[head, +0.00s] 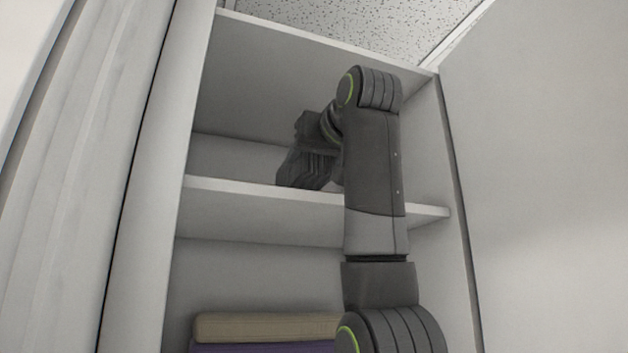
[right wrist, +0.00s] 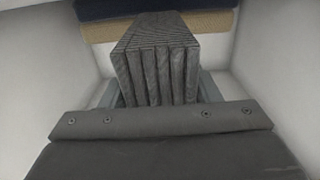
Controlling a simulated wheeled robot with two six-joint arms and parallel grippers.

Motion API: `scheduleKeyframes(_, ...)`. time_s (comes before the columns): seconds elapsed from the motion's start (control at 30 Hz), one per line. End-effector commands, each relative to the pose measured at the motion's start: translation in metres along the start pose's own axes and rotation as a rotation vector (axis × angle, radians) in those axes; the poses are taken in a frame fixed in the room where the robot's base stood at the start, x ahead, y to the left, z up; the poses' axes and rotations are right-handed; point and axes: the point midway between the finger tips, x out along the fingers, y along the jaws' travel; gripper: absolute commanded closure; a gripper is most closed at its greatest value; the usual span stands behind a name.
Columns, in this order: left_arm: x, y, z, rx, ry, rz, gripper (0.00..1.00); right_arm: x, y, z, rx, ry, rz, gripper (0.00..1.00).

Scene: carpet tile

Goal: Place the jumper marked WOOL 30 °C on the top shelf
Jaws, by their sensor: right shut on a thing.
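My right gripper (head: 316,135) is inside the upper compartment of a white cupboard, just above the shelf board (head: 265,199). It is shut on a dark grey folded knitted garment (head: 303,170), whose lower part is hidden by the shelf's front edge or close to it. In the right wrist view the garment (right wrist: 158,62) stands between the two fingers (right wrist: 157,88) with its folds facing the camera. No label or WOOL 30 °C mark can be read. Whether the garment touches the shelf I cannot tell. My left gripper is not in view.
A beige folded cloth (head: 262,327) lies on a purple one (head: 255,348) in the compartment below. The wrist view shows a navy cloth (right wrist: 120,8) and a tan cloth (right wrist: 215,22) beyond the garment. Cupboard side walls stand close on both sides; bare shelf shows left of the gripper.

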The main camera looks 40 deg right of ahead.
Motion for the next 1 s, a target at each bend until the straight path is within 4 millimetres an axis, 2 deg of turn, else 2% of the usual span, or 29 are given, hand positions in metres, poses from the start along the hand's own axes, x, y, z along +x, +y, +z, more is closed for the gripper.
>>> scheduleKeyframes(0.17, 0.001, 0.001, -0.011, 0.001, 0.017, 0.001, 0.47, -0.001, 0.000, 0.007, 0.000, 0.004, 0.001, 0.76)
scheduleKeyframes(0.47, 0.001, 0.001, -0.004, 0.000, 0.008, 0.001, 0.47, -0.001, 0.001, 0.035, 0.000, 0.004, 0.002, 0.76)
scheduleKeyframes(0.97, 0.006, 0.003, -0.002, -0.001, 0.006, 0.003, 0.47, -0.002, 0.000, 0.044, 0.000, 0.004, 0.000, 0.76)
scheduleKeyframes(1.0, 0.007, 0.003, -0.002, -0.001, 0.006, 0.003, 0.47, -0.001, 0.000, 0.044, 0.000, 0.002, 0.000, 0.42)
